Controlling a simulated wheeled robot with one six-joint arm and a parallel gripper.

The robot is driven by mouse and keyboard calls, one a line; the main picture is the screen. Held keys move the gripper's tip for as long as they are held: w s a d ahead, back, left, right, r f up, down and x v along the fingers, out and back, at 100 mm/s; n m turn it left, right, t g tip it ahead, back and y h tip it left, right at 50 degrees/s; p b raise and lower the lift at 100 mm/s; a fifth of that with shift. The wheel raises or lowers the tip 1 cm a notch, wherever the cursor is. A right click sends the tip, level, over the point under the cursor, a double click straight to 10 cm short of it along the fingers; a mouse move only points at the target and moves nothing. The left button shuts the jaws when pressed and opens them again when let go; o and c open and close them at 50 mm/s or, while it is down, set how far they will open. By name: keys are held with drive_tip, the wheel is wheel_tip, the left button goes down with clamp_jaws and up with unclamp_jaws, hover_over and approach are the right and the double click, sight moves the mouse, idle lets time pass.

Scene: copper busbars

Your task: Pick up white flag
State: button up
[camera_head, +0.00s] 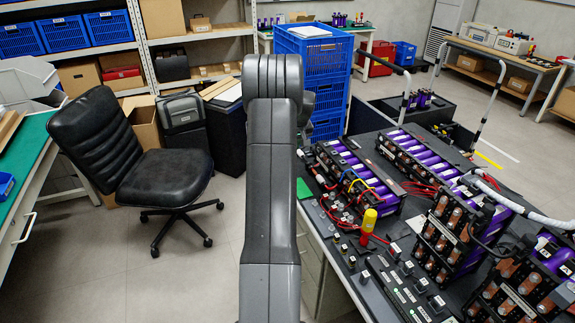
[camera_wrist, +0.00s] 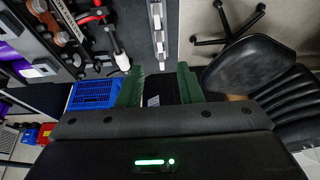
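I cannot single out a white flag for certain. Several small dark blocks with pale tops (camera_head: 407,268) sit among the parts on the front of the dark workbench (camera_head: 335,245) in the head view. In the wrist view, a white-headed piece (camera_wrist: 122,62) and white blocks on a grey rail (camera_wrist: 157,22) show beyond my gripper. My gripper (camera_wrist: 160,86) has its two green fingers apart, with nothing held between them. It is hidden in the head view, where my dark arm fills the middle.
Purple battery packs with copper ends (camera_head: 455,235) crowd the bench's right side. A yellow-and-red screwdriver (camera_head: 368,225) stands near its front. A black office chair (camera_head: 150,160) stands to the left. Blue crates (camera_head: 318,60) are stacked behind. Floor is clear between chair and bench.

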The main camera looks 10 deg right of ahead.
drive_tip(key=p+x, duration=0.1)
drive_tip(key=x, duration=0.8)
drive_tip(key=shift+f, duration=0.15)
clamp_jaws()
